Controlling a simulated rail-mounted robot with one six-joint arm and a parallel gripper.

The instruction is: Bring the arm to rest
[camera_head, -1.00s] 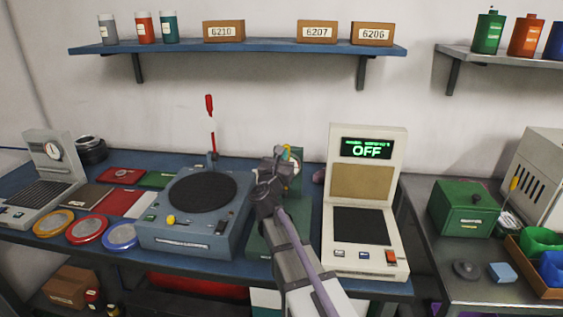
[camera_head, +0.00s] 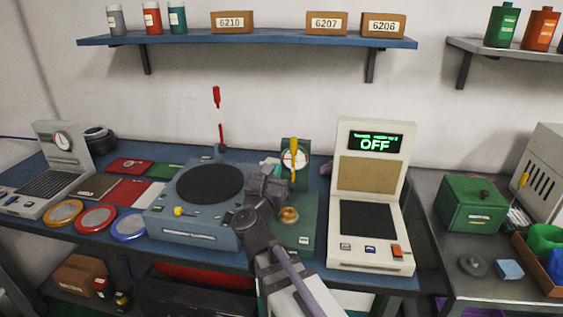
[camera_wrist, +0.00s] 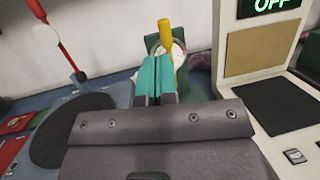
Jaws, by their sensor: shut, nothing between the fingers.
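In that view the fingers point toward the green gauge stand. In the head view the fingertips are hard to make out against the wrist.
The blue machine (camera_head: 165,228) with a dark round pad stands left of my wrist. The green stand (camera_head: 303,228) with a dial and yellow-handled tool is just behind it. The OFF device (camera_head: 347,258) stands to the right. A shelf (camera_head: 260,42) runs above, with free air below it.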

